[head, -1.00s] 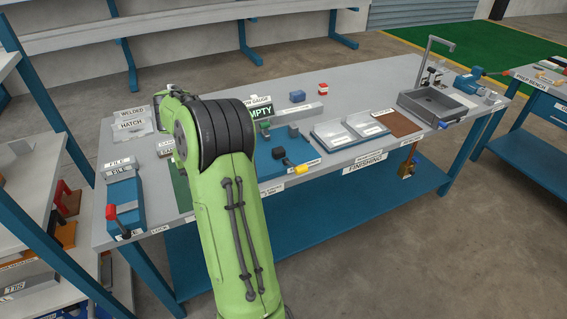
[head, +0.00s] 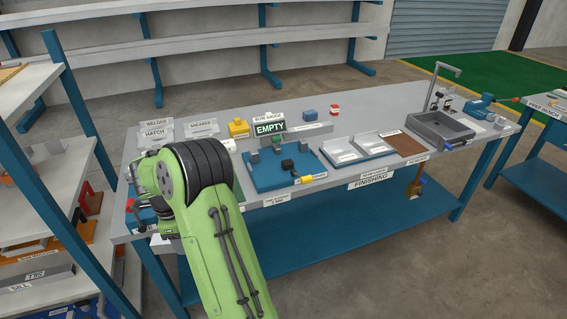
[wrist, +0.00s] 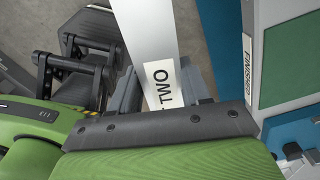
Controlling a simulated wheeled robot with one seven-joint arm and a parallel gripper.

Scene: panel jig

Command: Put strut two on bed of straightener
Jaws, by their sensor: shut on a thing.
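In the head view my green arm hides most of the gripper and strut, at the left end of the bench. A blue fixture with grey posts and a black and yellow handle (head: 285,172) stands mid-bench; it looks like the straightener, but its label is too small to read. Its bed shows no strut.
Behind the fixture is a bow gauge sign reading "EMPTY" (head: 270,127). A shelf rack (head: 62,110) stands close on the left. A green "FINISHED" area (wrist: 290,55) shows in the wrist view.

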